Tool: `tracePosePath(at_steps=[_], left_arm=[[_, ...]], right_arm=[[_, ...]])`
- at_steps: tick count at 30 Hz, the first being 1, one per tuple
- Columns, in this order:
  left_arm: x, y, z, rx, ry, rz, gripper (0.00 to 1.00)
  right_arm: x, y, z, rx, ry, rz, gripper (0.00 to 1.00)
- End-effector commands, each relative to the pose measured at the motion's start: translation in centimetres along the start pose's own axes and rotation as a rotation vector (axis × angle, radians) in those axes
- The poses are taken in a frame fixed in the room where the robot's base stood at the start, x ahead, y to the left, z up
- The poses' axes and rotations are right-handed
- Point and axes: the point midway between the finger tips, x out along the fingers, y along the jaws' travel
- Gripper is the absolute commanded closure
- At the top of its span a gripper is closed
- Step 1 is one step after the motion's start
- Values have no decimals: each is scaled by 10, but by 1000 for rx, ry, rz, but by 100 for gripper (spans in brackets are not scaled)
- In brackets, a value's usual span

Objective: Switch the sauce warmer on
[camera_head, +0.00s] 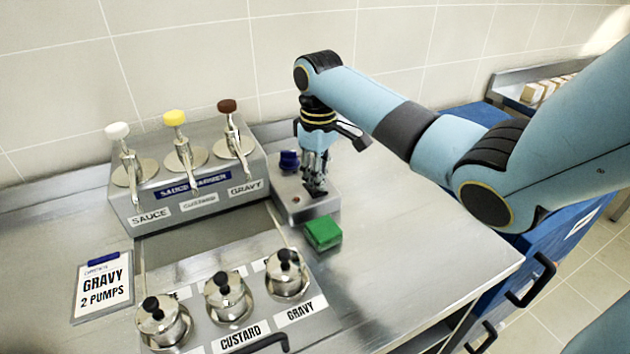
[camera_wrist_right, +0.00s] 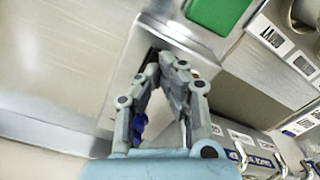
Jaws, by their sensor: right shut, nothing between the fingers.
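The sauce warmer (camera_head: 124,207) is a steel unit against the back wall, with white, yellow and brown pump heads. Right of it stands a small grey control box (camera_head: 297,213) with a blue knob (camera_head: 289,160) at its back and a small red spot on its top. My right gripper (camera_head: 316,190) points down over the box, shut and empty, its tips at or just above the top; contact cannot be told. My left gripper is out of view.
A green block (camera_head: 323,232) lies just in front of the box. Several lidded steel pots (camera_head: 229,300) stand in a labelled holder at the front. A card (camera_head: 103,287) reads "GRAVY 2 PUMPS". The counter right of the block is clear.

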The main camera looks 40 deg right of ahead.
Motion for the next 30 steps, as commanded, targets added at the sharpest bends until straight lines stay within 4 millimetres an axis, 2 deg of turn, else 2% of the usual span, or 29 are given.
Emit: tracePosePath(at_steps=[23, 30], left_arm=[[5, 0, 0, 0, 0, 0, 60], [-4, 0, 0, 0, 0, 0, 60]], right_arm=[[12, 0, 0, 0, 0, 0, 100], [5, 0, 0, 0, 0, 0, 100]])
